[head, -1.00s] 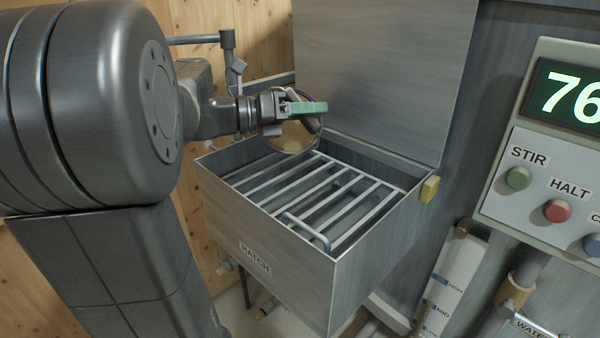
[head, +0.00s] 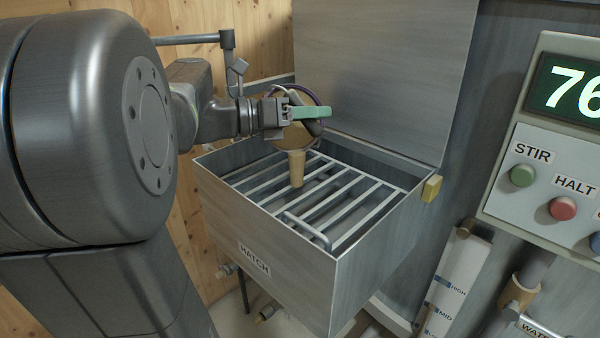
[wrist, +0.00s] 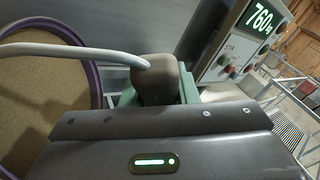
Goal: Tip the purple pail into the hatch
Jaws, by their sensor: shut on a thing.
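My gripper (head: 300,112) is shut on the handle grip of the purple pail (head: 318,97), above the hatch. The pail is tipped, its mouth facing the camera on my body, and tan feed (head: 297,165) pours from it in a stream through the bars. In the wrist view the pail's purple rim (wrist: 97,78) is at the left with tan feed inside, and the dark grip (wrist: 158,80) sits between the green fingers. The hatch (head: 290,262) is a grey metal box with its lid (head: 380,70) standing up and a bar grate (head: 335,195) across the opening.
A control panel (head: 560,150) at the right has a display reading 76, partly cut off, and STIR and HALT buttons. The wrist view shows 760 on it. A level gauge (head: 450,285) and a water pipe are below. A wooden wall (head: 262,40) stands behind.

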